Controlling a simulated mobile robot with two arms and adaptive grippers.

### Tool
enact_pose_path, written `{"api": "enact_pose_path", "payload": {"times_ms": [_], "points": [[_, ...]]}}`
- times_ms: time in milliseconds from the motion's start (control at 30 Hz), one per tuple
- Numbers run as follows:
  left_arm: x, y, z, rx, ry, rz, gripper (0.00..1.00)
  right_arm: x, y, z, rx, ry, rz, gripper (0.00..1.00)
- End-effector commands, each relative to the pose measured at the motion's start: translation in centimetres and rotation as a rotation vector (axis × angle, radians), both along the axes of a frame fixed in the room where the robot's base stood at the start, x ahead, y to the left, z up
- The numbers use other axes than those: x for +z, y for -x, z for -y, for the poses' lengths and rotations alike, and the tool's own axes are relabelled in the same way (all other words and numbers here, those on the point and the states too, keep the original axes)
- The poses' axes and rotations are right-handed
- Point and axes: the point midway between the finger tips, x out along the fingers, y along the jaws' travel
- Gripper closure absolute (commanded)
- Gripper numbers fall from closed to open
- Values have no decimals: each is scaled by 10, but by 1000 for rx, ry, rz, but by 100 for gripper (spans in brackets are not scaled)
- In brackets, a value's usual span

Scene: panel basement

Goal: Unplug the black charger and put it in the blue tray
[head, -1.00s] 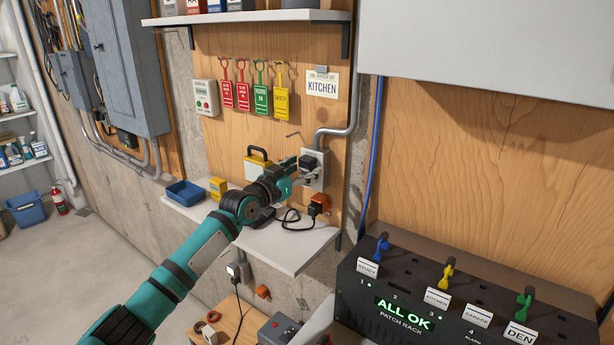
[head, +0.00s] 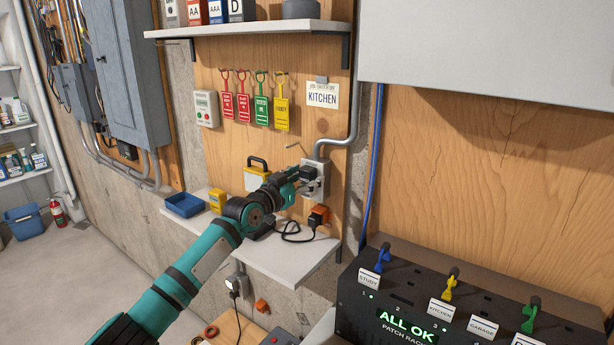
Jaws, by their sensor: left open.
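A black charger (head: 308,173) sits in the grey outlet box (head: 319,184) on the wooden wall panel, under a bent conduit. My left gripper (head: 298,181) is open at the charger, with its fingers very close to it. I cannot tell whether they touch it, and the gripper partly hides the charger's left side. The blue tray (head: 173,211) is on the left end of the grey shelf below, and it looks empty. My right gripper is not in view.
A yellow box (head: 217,200) stands beside the tray. A black cord (head: 292,238) and an orange block (head: 319,213) are on the shelf's right part. Coloured tags (head: 262,100) hang above. The black patch rack (head: 460,310) is at lower right.

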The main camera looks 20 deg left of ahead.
Motion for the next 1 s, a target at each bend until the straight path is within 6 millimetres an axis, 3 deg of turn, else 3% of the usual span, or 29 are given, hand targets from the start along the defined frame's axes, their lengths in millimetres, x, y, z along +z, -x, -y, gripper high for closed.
{"api": "enact_pose_path", "payload": {"times_ms": [833, 1000], "points": [[0, 0, 0, 0, 0, 0, 38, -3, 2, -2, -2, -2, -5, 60], [0, 0, 0, 0, 0, 0, 59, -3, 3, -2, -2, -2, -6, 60]]}}
